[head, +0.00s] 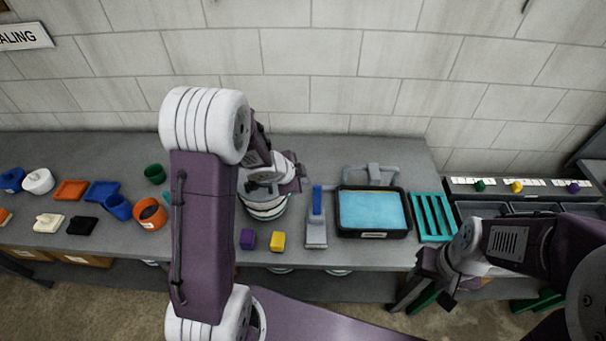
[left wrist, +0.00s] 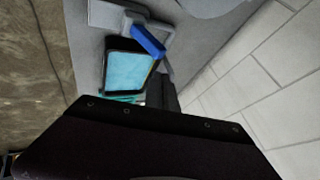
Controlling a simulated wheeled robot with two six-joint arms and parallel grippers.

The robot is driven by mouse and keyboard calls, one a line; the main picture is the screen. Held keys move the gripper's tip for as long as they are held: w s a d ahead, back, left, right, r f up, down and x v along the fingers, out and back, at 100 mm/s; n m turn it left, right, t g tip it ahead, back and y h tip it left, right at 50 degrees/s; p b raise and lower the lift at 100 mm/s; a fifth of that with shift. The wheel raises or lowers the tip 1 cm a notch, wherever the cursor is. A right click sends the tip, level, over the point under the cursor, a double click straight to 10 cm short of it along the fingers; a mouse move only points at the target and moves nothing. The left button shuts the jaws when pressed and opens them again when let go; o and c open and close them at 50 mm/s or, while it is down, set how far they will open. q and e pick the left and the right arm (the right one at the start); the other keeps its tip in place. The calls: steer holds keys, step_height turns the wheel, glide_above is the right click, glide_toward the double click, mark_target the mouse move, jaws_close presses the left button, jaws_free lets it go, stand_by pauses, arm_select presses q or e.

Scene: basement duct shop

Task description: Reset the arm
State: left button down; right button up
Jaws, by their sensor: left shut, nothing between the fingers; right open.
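My left arm rises through the middle of the head view and bends back over the bench. My left gripper (head: 262,186) is shut and empty, above or in front of a white round tub (head: 265,207); its fingers are partly hidden. My right gripper (head: 436,290) is open and empty, low at the right, near the bench's front edge. A wide tool with a blue handle (head: 317,222) lies on the bench between the tub and a black tray with a light blue filling (head: 373,211). The left wrist view also shows the blue handle (left wrist: 149,41) and the tray (left wrist: 127,72).
A purple block (head: 248,239) and a yellow block (head: 278,241) sit near the bench's front edge. A teal slatted rack (head: 433,216) stands right of the tray. Several cups and blocks, including an orange cup (head: 150,215), lie at the left. A block wall closes the back.

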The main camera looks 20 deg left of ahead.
arm_select(q)
steer(key=s+f+n+g+y+b, duration=0.1)
steer(key=s+f+n+g+b, duration=0.1)
steer(key=s+f+n+b, duration=0.2)
steer(key=s+f+n+g+b, duration=0.1)
steer(key=s+f+n+b, duration=0.3)
steer(key=s, duration=0.6)
steer(key=s+f+n+g+y+b, duration=0.1)
steer(key=s+f+n+g+b, duration=0.1)
steer(key=s+f+n+b, duration=0.2)
steer(key=s+n+b, duration=0.1)
steer(key=s+b, duration=0.2)
steer(key=s, duration=0.1)
steer(key=shift+d+f+n+g+y, duration=0.2)
steer(key=shift+f+n+g+y, duration=0.1)
steer(key=shift+f+n, duration=0.1)
arm_select(e)
step_height(320, 180, down, 15)
steer(key=s, duration=0.1)
steer(key=shift+s+d+r, duration=0.1)
steer(key=shift+s, duration=0.05)
